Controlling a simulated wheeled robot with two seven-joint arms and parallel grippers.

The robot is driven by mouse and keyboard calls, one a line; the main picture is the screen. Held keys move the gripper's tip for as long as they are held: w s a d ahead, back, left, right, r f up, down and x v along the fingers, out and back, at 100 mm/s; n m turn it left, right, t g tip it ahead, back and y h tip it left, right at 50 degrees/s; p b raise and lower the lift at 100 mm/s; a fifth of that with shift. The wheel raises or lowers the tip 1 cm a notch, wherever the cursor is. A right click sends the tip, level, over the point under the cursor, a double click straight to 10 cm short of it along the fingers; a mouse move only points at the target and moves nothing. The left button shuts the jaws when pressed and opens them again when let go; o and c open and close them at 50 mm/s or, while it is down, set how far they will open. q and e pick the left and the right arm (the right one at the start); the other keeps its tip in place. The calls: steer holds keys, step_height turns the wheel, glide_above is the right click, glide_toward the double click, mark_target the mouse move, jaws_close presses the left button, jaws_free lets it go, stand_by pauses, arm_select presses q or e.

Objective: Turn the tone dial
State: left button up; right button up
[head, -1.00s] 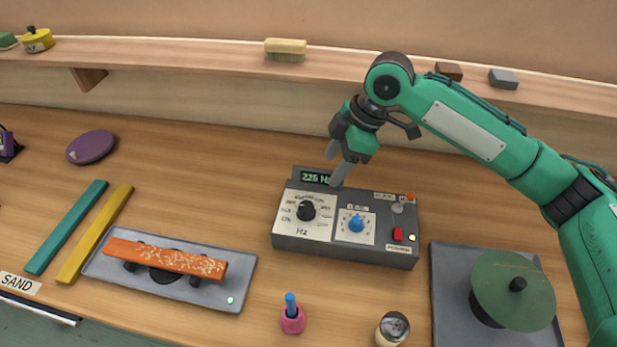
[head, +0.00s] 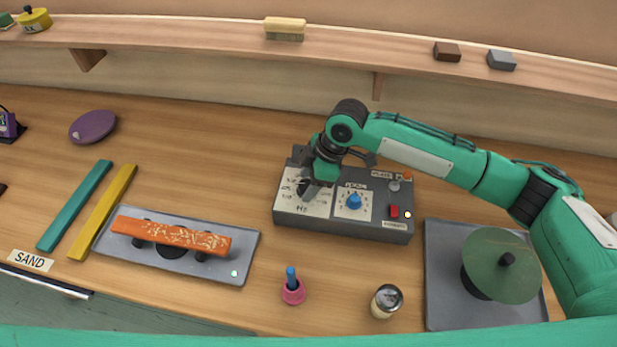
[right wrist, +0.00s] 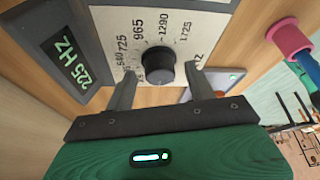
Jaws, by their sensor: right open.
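The tone dial is a black round knob (right wrist: 158,66) on a pale Hz scale plate, on the grey control box (head: 345,228). In the right wrist view the green-lit display (right wrist: 68,62) reads 225 Hz. My right gripper (right wrist: 161,76) is open, with one finger on each side of the knob and visible gaps between them. In the head view my right gripper (head: 310,192) is over the left part of the box and hides most of the dial and the display. My left gripper is not in view.
The box also has a blue knob (head: 354,201) and a red switch (head: 394,211). A green disc (head: 500,270) on a grey plate stands to the right. An orange bar (head: 172,233) is at left. A pink holder (head: 293,293) and a jar (head: 386,301) stand in front.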

steer(key=c, duration=1)
steer(key=shift+o, duration=0.2)
steer(key=m+p, duration=0.1)
steer(key=p, duration=0.1)
steer(key=m+t+p, duration=0.1)
steer(key=shift+s+r+m+p, duration=0.1)
steer(key=shift+r+m+p, duration=0.1)
steer(key=shift+m+p, duration=0.2)
steer(key=shift+m+t+p, duration=0.4)
steer(key=shift+m+p, duration=0.7)
steer(key=shift+p, duration=0.15)
steer(key=shift+f+m+p, duration=0.15)
steer(key=shift+m+p, duration=0.25)
steer(key=shift+m, duration=0.1)
steer(key=o, duration=1)
steer(key=shift+c, duration=0.2)
